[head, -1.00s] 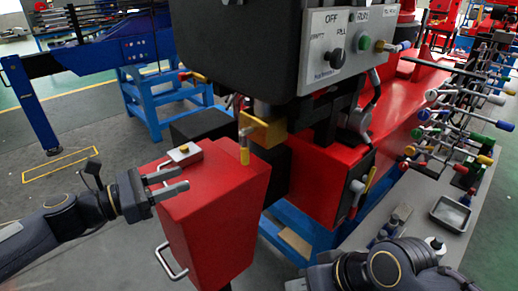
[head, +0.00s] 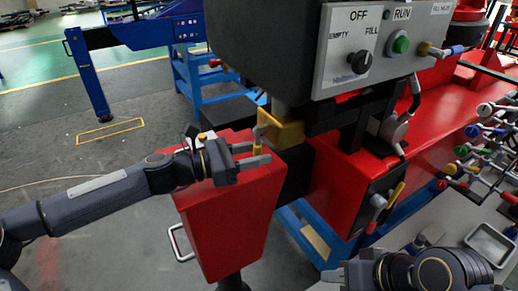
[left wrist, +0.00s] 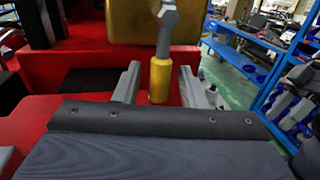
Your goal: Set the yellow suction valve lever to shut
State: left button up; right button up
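The yellow suction valve lever (head: 257,137) hangs down from the yellow valve block (head: 287,134) under the dark control housing. Its grey shank and yellow grip also show in the left wrist view (left wrist: 159,82), pointing straight down. My left gripper (head: 262,155) is open at the lever. In the left wrist view its two fingers (left wrist: 158,86) stand on either side of the yellow grip, with a gap to each side. My right arm shows at the lower right in the head view; its fingertips are not clear to see.
A red box-like pedestal (head: 225,215) stands below my left gripper, with a small box and button on top. A panel (head: 375,45) with a knob and green button is above right. Several coloured-handle levers (head: 485,140) and a tray (head: 490,243) are at the right.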

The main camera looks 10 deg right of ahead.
pick_arm(q)
jog(key=shift+w+d, duration=0.1)
jog(key=shift+d, duration=0.3)
grip_shut()
